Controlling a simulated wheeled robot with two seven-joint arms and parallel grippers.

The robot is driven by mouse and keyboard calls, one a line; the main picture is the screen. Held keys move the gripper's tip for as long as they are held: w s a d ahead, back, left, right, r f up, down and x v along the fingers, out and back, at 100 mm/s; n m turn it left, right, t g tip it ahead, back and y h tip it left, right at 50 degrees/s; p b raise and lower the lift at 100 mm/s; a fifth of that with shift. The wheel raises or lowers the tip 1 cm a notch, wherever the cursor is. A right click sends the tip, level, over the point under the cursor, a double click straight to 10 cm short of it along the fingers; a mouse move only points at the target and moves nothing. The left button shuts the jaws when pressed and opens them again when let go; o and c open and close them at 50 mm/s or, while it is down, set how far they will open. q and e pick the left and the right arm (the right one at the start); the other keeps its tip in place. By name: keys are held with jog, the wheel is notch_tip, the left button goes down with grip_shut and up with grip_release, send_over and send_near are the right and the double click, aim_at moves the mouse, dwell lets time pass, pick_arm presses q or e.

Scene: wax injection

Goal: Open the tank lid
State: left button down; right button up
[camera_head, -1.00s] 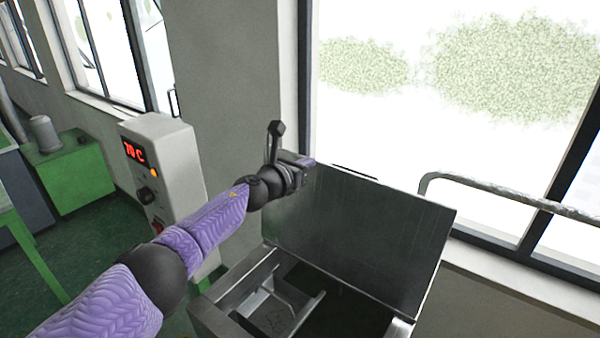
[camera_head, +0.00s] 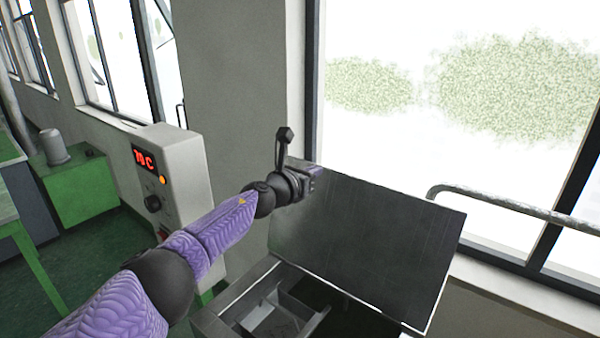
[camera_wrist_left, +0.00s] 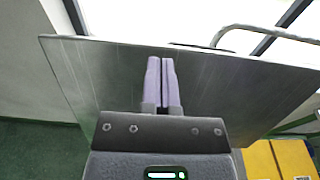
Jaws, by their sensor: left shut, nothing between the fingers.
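The tank lid (camera_head: 365,245) is a flat grey metal plate. It stands raised at the back of the open metal tank (camera_head: 240,300), leaning toward the window. Inside the tank I see a dark interior and a small metal compartment. My left gripper (camera_head: 318,172) is at the lid's upper left edge in the head view. In the left wrist view my gripper (camera_wrist_left: 161,62) has its two purple fingers together, with nothing between them, in front of the lid (camera_wrist_left: 225,90). I cannot tell whether the fingers touch the lid. My right gripper is not in view.
A grey control box (camera_head: 178,170) with a red display stands left of the tank. A metal rail (camera_head: 510,208) runs along the window at right. Green machinery (camera_head: 75,180) is at far left. A yellow surface (camera_wrist_left: 275,158) shows at lower right in the wrist view.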

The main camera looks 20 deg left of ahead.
pick_arm(q)
jog(key=p+v, duration=0.5)
jog(key=v, duration=0.4)
